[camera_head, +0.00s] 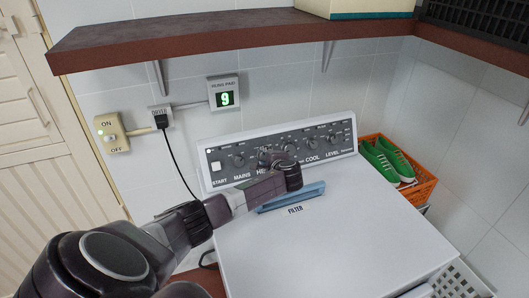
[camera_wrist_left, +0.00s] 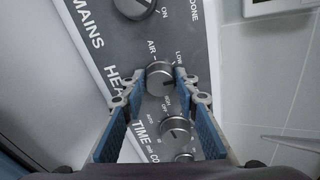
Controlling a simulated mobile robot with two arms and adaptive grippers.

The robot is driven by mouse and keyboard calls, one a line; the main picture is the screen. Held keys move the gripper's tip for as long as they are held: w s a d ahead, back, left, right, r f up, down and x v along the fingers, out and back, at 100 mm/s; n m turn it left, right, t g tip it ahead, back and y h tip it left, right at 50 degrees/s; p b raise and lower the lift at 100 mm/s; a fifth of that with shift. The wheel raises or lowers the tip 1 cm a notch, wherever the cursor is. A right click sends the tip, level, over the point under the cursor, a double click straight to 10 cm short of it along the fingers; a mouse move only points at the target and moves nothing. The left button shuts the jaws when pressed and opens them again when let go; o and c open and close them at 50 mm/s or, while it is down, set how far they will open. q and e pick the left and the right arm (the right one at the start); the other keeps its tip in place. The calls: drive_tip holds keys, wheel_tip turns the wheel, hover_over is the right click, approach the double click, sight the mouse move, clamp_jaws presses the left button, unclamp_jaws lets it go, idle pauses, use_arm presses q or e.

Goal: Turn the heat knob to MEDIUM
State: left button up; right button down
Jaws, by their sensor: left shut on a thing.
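The heat knob (camera_wrist_left: 160,75) is a small round grey knob on the dark control panel (camera_head: 338,128) of a white machine. In the left wrist view it sits between my left fingertips, near the labels AIR and LOW; I cannot make out which mark it points to. My left gripper (camera_wrist_left: 161,84) is shut on the knob, one finger on each side. In the head view my left gripper (camera_head: 284,166) is at the middle of the panel and hides the heat knob and part of its label. My right gripper is not in view.
The mains knob (camera_head: 239,160) is left of my gripper, and other knobs are to its right. A blue filter handle (camera_head: 292,197) lies just below. A brown shelf (camera_head: 220,38) hangs above. An orange basket (camera_head: 421,188) with green shoes (camera_head: 388,160) stands right.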

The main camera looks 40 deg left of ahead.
use_arm(q)
drive_tip(key=m+p, duration=0.1)
drive_tip(key=m, duration=0.1)
drive_tip(key=shift+m, duration=0.4)
drive_tip(key=shift+m+p, duration=0.5)
drive_tip(key=shift+m, duration=0.9)
drive_tip(key=o, duration=1.1)
drive_tip(key=shift+o, duration=0.2)
drive_tip(key=v, duration=1.2)
drive_tip(key=shift+w+d, duration=0.1)
drive_tip(key=shift+w, duration=0.05)
